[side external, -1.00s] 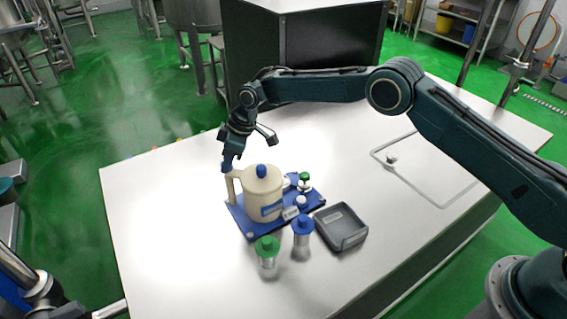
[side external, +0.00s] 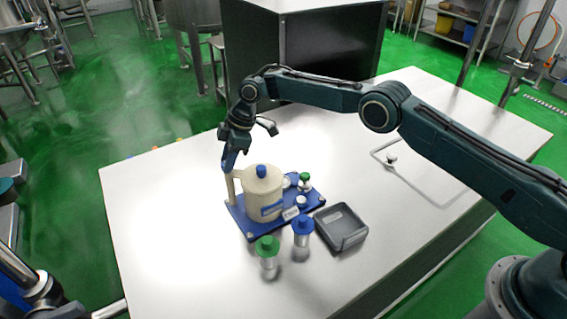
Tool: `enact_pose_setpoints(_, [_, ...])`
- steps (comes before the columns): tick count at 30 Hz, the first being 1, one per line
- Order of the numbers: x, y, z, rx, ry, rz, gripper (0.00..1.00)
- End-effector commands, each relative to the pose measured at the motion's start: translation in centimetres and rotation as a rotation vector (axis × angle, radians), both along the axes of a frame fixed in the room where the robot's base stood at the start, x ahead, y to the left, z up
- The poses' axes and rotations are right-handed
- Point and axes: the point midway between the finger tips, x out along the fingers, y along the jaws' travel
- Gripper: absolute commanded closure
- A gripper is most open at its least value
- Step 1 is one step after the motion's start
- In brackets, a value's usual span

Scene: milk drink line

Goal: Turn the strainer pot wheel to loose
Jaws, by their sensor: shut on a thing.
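The strainer pot (side external: 263,195) is cream with a blue knob (side external: 261,170) on its lid and a handle (side external: 231,188) on its left side. It stands upright on a blue base plate (side external: 247,233). My gripper (side external: 229,170) points down at the top of the handle, left of the lid knob. Its fingers are shut on a small part there, which appears to be the pot's wheel. The fingers hide the wheel, so its setting cannot be read.
A green-topped container (side external: 267,257) and a blue-topped container (side external: 302,238) stand in front of the plate. A dark grey tray (side external: 341,228) lies to their right. Small green- and white-topped parts (side external: 304,182) sit at the plate's right.

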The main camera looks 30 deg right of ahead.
Motion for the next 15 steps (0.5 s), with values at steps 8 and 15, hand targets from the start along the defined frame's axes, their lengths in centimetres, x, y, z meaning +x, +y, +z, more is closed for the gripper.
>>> enact_pose_setpoints(8, [0.0, -0.07, 0.03, -0.001, 0.001, -0.001, 0.95])
enact_pose_setpoints(15, [0.01, -0.05, 0.03, -0.001, 0.001, -0.001, 0.5])
